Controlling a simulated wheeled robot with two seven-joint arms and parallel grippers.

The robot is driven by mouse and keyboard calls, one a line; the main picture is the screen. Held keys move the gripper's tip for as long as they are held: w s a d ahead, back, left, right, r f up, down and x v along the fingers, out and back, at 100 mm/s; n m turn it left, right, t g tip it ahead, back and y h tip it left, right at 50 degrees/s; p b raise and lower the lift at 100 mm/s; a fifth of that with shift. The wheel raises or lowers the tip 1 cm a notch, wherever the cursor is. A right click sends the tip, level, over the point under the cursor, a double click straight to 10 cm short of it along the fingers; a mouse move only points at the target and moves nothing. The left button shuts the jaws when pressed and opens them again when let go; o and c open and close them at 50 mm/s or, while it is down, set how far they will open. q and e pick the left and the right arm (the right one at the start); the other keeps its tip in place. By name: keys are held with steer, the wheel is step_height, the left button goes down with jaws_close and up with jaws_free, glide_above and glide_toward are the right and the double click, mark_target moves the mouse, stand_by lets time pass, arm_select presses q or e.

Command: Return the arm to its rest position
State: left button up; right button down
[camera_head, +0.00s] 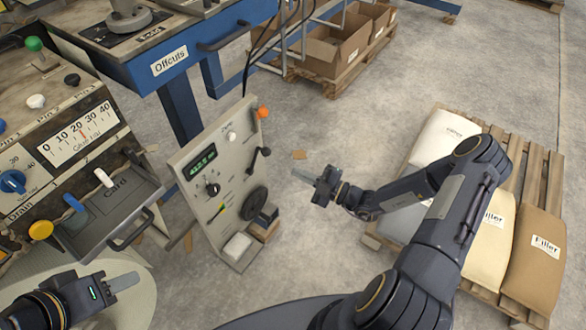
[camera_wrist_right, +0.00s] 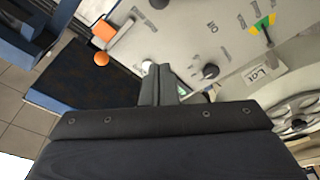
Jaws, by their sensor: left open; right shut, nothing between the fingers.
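My right gripper (camera_head: 305,177) is in the middle of the head view, shut and empty. It is held in the air to the right of a grey control panel and apart from it. In the right wrist view its closed fingers (camera_wrist_right: 158,85) point toward the panel face. My left gripper (camera_head: 108,286) is at the lower left of the head view, below the left console's tray. It is open; its fingers are seen edge-on and I see nothing held.
The control panel (camera_head: 196,160) has an orange knob (camera_head: 263,113), a lever and a dial. A console (camera_head: 75,170) stands at the left, a blue Offcuts bench (camera_head: 150,45) behind. A pallet with filler sacks (camera_head: 530,245) is at the right. The floor between is mostly clear.

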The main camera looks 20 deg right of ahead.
stand_by(0.5)
steer(key=s+a+r+n+g, duration=0.3)
steer(key=s+r+n+g, duration=0.3)
steer(key=n, duration=0.7)
steer(key=s+a+r+n+g, duration=0.3)
steer(key=s+r+n+g, duration=0.25)
steer(key=r+n, duration=0.55)
steer(key=s+d+r+n+t+h, duration=0.25)
steer(key=s+n+h, duration=0.35)
steer(key=n, duration=0.7)
steer(key=s+d+r+n+t+h, duration=0.1)
steer(key=s+d+r+n+h, duration=0.2)
steer(key=s+n, duration=0.85)
steer(key=w+r+n+p, duration=0.2)
steer(key=w+r+p, duration=0.1)
steer(key=r+p, duration=0.8)
steer(key=shift+d+r+n+h+p, duration=0.15)
steer(key=shift+r+n+h+p, duration=0.2)
steer(key=shift+p, duration=0.55)
